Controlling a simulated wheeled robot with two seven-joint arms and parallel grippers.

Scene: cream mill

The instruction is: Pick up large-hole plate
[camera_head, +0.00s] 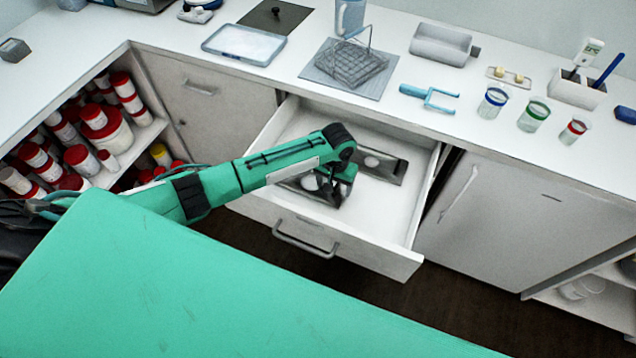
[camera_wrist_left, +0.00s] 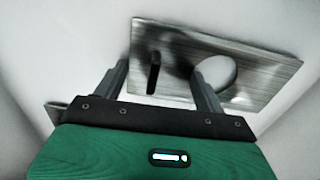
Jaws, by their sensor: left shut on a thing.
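The large-hole plate (camera_wrist_left: 265,75) is a grey metal plate with a round hole and a dark upright handle. It lies in the open drawer, and in the head view the large-hole plate (camera_head: 294,184) is partly hidden by my gripper. My left gripper (camera_head: 334,199) reaches down into the drawer at this plate and is shut on it. In the wrist view the fingers of my left gripper (camera_wrist_left: 160,75) stand on either side of the handle; the exact contact is hard to see. My right gripper is out of view.
The drawer (camera_head: 398,225) is pulled out, its walls close around my gripper. The counter above holds a wire basket (camera_head: 350,66), a blue-rimmed tray (camera_head: 243,43), a blue fork-like tool (camera_head: 430,97) and several cups. Red-lidded jars (camera_head: 95,118) fill the left shelf.

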